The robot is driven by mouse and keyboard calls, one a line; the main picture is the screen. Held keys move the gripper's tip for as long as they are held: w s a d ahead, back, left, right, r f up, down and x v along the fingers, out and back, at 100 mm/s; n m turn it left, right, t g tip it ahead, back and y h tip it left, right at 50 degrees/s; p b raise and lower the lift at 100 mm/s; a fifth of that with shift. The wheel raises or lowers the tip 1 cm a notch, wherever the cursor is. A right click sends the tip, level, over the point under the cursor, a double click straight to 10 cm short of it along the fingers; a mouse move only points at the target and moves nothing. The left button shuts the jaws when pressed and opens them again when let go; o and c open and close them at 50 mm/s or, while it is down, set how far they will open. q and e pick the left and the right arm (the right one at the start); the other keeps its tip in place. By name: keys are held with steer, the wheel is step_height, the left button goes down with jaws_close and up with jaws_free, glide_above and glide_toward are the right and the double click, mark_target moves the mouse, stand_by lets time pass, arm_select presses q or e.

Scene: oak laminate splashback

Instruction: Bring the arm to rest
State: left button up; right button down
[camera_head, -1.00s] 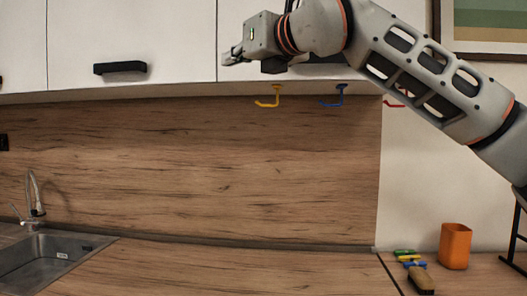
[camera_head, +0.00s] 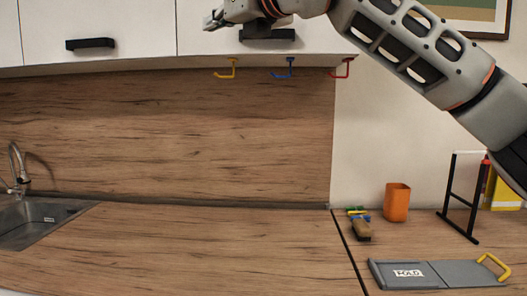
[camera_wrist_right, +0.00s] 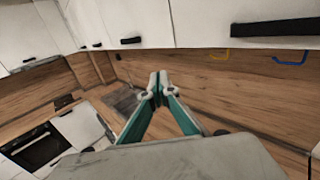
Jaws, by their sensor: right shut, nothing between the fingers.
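My right arm reaches in from the right across the top of the head view. My right gripper (camera_head: 212,20) is up in front of the white wall cabinets, pointing left. It is shut and empty. In the right wrist view its two fingers (camera_wrist_right: 158,85) come together with nothing between them. My left gripper is in neither view.
Yellow (camera_head: 227,70), blue (camera_head: 284,69) and red (camera_head: 342,69) hooks hang under the cabinet. An orange cup (camera_head: 396,203), brushes (camera_head: 361,228), a grey folding board (camera_head: 405,275) and a black stand (camera_head: 462,205) are on the counter's right. A sink (camera_head: 40,222) is at left. The middle counter is clear.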

steer(key=s+a+f+g+y, duration=0.25)
steer(key=f+g+y, duration=0.2)
steer(key=f, duration=0.25)
steer(key=s+a+f+g+y, duration=0.2)
steer(key=s+f+g+y, duration=0.15)
steer(key=f+y, duration=0.3)
steer(key=w+d+f+m+t+h, duration=0.2)
steer(key=d+f+m+t+h, duration=0.75)
steer(key=d+m, duration=0.45)
steer(key=w+d+f+m+t+h, duration=0.3)
steer(key=d+f+m+t+h, duration=0.75)
steer(key=m, duration=0.45)
steer(key=s+d+f+m+g+h, duration=0.35)
steer(key=d+f, duration=0.45)
steer(key=f, duration=0.4)
steer(key=s+d+f+m+g+h, duration=0.2)
steer(key=d+f+m+g+h, duration=0.2)
steer(key=d+f, duration=0.65)
steer(key=s+d+f+g, duration=0.4)
steer(key=s+f+g, duration=0.2)
steer(key=s+f, duration=0.7)
steer(key=s+d+f+g, duration=0.4)
steer(key=s+f+g, duration=0.1)
steer(key=s+f, duration=0.8)
steer(key=a+f+m+t+y, duration=0.3)
steer(key=a+f+y, duration=0.4)
steer(key=a+f, duration=0.5)
steer(key=w+a, duration=0.1)
steer(key=a, duration=0.3)
steer(key=shift+p, duration=0.3)
